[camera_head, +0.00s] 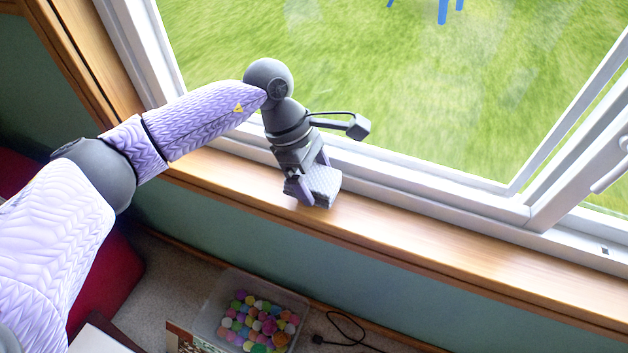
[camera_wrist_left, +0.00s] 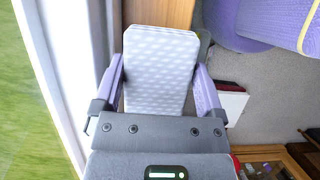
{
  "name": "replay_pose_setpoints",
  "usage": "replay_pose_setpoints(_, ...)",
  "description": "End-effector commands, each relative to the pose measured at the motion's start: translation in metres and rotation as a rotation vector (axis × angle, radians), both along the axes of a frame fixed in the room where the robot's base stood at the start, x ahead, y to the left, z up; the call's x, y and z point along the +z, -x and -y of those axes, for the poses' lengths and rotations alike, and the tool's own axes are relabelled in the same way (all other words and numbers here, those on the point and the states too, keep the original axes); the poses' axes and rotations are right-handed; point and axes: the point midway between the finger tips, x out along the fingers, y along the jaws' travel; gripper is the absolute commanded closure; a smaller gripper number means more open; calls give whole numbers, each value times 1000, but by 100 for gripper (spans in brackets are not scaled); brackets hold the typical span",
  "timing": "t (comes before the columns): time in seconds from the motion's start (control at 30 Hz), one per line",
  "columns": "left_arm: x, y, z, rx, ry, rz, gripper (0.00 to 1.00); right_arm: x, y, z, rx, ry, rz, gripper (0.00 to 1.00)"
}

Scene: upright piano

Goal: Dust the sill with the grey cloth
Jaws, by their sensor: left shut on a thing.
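The grey cloth (camera_head: 322,183) is a folded, textured block held at the wooden window sill (camera_head: 400,233). My left gripper (camera_head: 312,190) is shut on the cloth, with one finger on each side of it. In the left wrist view the cloth (camera_wrist_left: 160,70) looks pale with a dimpled pattern and fills the space between the purple fingers of the left gripper (camera_wrist_left: 160,85). The cloth is over the sill's left part in the head view; I cannot tell whether it touches the wood. The sill's bare surface runs on to the right. My right gripper is not in view.
The white window frame (camera_head: 440,190) runs along the back of the sill, with grass behind the glass. Below, a clear bin of coloured balls (camera_head: 255,320) and a black cable (camera_head: 345,330) lie on the floor. The sill to the right is clear.

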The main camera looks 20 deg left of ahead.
Motion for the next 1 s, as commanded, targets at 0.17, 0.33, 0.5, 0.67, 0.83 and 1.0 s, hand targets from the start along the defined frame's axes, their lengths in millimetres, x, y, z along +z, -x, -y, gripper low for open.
replay_pose_setpoints(0.17,26,0,1,0,3,4,57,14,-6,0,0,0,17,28)
replay_pose_setpoints(0.33,24,0,1,0,4,2,57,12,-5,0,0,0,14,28)
replay_pose_setpoints(0.5,30,0,1,-1,4,5,57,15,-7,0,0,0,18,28)
replay_pose_setpoints(0.67,52,0,1,-1,4,8,57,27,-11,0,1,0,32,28)
replay_pose_setpoints(0.83,55,0,1,-1,4,3,57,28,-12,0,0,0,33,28)
replay_pose_setpoints(1.0,54,0,1,-1,5,3,57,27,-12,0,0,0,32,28)
